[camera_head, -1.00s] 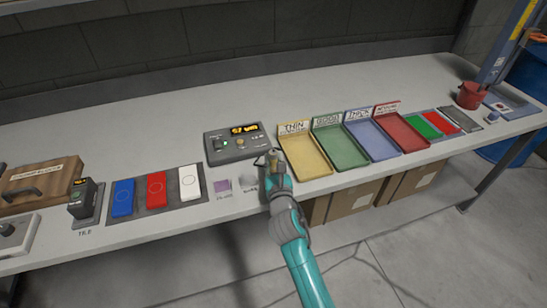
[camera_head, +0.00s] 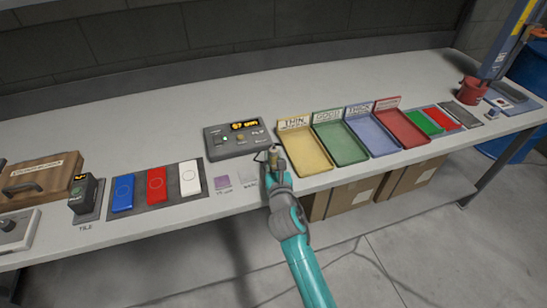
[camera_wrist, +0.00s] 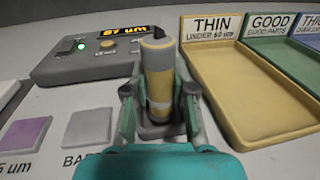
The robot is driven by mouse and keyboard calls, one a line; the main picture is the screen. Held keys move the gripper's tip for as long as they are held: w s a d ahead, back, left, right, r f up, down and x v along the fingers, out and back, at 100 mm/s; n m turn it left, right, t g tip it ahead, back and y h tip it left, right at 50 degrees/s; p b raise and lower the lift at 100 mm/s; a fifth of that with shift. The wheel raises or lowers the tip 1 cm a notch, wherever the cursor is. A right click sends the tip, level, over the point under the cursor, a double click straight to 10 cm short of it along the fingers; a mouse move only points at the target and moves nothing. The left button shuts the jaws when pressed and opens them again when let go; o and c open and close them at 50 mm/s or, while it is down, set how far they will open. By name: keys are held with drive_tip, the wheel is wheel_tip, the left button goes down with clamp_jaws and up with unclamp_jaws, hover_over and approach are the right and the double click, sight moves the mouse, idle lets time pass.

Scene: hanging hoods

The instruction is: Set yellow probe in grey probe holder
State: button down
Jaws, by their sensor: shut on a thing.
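The yellow probe (camera_wrist: 158,88) is a grey cylinder with yellow bands and a dark tip at its top. It stands about upright between the fingers of my gripper (camera_wrist: 159,100), which is shut on it. The dark grey probe holder (camera_wrist: 151,132) shows around the probe's lower end. Whether the probe is fully seated cannot be told, as my fingers and wrist hide part of the base. In the head view my gripper (camera_head: 274,163) is at the table's front edge, below the gauge box, with the probe's top (camera_head: 273,149) showing.
A gauge box (camera_wrist: 95,60) with a lit display stands behind on the left. The yellow THIN tray (camera_wrist: 235,125) is close on the right. Purple (camera_wrist: 24,132) and grey (camera_wrist: 88,128) squares lie to the left. The table's back strip (camera_head: 150,125) is clear.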

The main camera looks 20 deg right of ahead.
drive_tip(key=shift+f, duration=0.2)
drive_tip(key=c, duration=0.9)
unclamp_jaws()
drive_tip(key=s, duration=0.4)
drive_tip(key=s+a, duration=0.1)
drive_tip(key=s, duration=0.3)
drive_tip(key=s+a, duration=0.1)
drive_tip(key=s, duration=0.3)
